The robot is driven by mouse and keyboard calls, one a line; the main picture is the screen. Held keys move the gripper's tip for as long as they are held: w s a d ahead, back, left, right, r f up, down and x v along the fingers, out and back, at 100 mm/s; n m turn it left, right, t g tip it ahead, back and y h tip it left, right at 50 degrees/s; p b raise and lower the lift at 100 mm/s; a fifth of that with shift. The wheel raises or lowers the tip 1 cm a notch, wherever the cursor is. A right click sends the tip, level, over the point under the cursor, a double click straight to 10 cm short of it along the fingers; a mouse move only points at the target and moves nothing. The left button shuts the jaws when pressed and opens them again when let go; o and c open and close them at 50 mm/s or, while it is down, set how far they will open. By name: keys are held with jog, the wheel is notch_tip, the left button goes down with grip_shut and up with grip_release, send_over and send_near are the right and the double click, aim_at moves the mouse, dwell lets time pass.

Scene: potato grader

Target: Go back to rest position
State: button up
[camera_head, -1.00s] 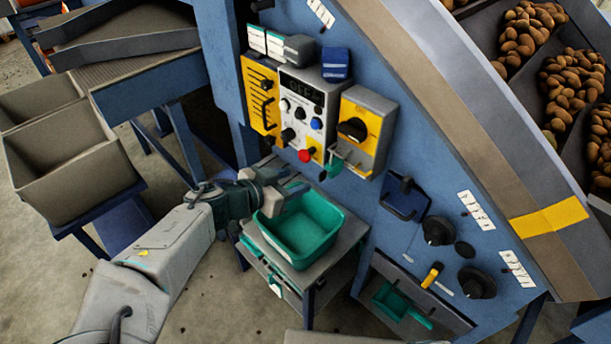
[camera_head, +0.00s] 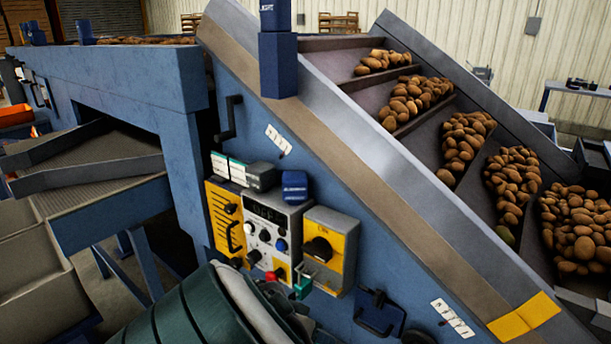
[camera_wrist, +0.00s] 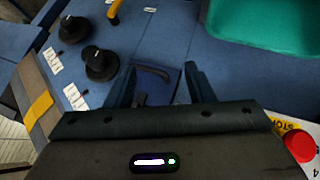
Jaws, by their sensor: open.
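My gripper (camera_wrist: 158,88) shows in the wrist view with its two dark fingers apart and nothing between them. Beyond the fingers is the blue face of the grader with a dark blue handled plate (camera_wrist: 155,78). In the head view my arm fills the bottom centre, in front of the lower part of the machine, and the fingers cannot be made out there. The control panel (camera_head: 268,236) with its knobs and yellow boxes is just above my arm.
The grader's sloping conveyor (camera_head: 400,170) carries several heaps of potatoes (camera_head: 463,136). Grey bins (camera_head: 30,265) stand at the left. In the wrist view, a green tray (camera_wrist: 265,22) is at upper right, black knobs (camera_wrist: 101,64) at left and a red button (camera_wrist: 301,147) at lower right.

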jog(key=s+d+r+n+y, duration=0.6)
jog(key=s+d+r+y, duration=0.1)
jog(key=s+d+r, duration=0.4)
jog(key=shift+s+d+r, duration=0.3)
jog(key=shift+d+r, duration=0.6)
jog(key=shift+d, duration=0.2)
dwell(1.3)
dwell(0.7)
